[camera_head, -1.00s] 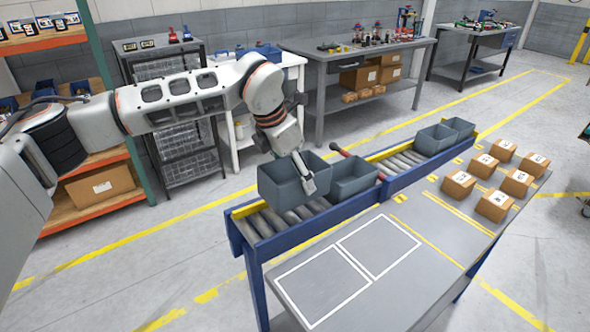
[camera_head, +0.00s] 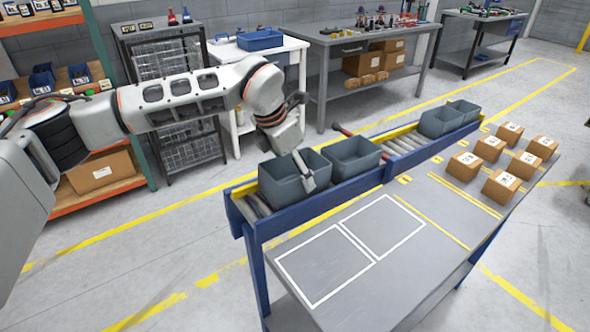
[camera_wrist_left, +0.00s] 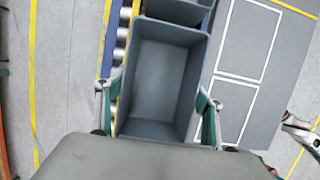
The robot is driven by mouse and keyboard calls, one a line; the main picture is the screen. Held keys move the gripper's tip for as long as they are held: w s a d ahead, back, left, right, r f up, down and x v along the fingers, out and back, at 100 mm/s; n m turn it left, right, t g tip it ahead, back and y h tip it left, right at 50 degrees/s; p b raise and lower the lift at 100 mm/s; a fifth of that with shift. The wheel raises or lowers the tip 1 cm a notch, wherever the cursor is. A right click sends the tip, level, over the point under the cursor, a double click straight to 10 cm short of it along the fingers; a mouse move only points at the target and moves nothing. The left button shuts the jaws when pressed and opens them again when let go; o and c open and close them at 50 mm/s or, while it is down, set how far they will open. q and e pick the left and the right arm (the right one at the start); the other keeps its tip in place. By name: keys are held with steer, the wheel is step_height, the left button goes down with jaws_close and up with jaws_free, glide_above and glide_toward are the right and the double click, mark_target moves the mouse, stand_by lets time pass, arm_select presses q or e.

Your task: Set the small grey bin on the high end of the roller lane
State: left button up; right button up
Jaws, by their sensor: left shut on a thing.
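The small grey bin (camera_head: 279,181) is upright at the near left end of the roller lane (camera_head: 300,220). Its bottom edge is hidden behind the blue side rail, so I cannot tell for sure whether it touches the rollers. My left gripper (camera_head: 304,168) is shut on the bin at its rim. In the left wrist view, the fingers lie either side of the empty bin (camera_wrist_left: 158,80).
Another grey bin (camera_head: 352,160) sits on the lane just beyond the held one. More grey bins (camera_head: 440,122) stand at the far end. A grey table (camera_head: 440,245) with white outlines and several cartons (camera_head: 501,187) runs along the lane's near side.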

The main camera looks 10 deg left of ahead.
arm_select(q)
steer(key=o, duration=0.9)
steer(key=shift+c, duration=0.2)
steer(key=shift+r, duration=0.15)
steer(key=shift+r+p, duration=0.35)
steer(key=shift+r, duration=0.1)
steer(key=shift+r+p, duration=1)
steer(key=shift+r, duration=0.65)
steer(key=shift+o, duration=0.4)
